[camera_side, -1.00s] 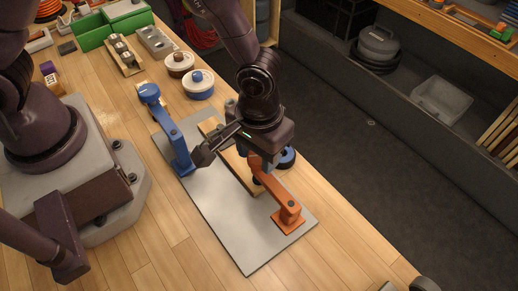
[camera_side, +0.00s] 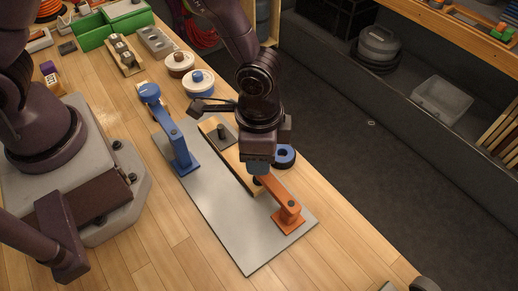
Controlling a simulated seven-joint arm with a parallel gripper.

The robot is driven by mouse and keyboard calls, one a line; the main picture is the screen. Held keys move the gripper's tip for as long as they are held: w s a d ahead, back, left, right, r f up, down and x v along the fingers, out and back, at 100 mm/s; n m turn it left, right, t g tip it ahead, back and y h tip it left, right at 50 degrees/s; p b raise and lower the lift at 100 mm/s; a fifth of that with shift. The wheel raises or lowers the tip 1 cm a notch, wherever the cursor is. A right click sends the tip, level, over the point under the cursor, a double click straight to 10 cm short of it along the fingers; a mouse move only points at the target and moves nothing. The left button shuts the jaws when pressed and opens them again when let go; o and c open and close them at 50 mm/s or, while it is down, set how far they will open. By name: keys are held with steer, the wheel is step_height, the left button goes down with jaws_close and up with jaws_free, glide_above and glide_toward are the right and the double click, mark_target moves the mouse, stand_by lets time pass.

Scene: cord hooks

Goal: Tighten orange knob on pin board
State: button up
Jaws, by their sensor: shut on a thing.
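An orange bracket (camera_side: 288,212) stands on the grey mat, its arm reaching up-left to my gripper (camera_side: 258,174). My gripper points down at the far end of this arm and is shut; the orange knob it holds is hidden by the jaws. The wooden pin board (camera_side: 236,161) lies on the mat, partly under my wrist. A dark upright pin (camera_side: 221,131) shows at its upper left end. How far the knob is turned cannot be seen.
A blue bracket (camera_side: 180,140) stands left of the board. A blue ring-shaped part (camera_side: 285,156) sits close right of my gripper. Two round lidded containers stand behind. The grey mat (camera_side: 225,225) is bare at the front, with clear table around it.

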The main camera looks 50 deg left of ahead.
steer(key=m, duration=0.4)
steer(key=shift+w+m, duration=0.1)
steer(key=shift+m, duration=0.3)
steer(key=m, duration=0.9)
steer(key=shift+r+m, duration=0.1)
steer(key=shift+m, duration=2.3)
steer(key=shift+d, duration=0.1)
steer(key=o, duration=0.9)
step_height(320, 180, up, 13)
steer(key=shift+f, duration=0.1)
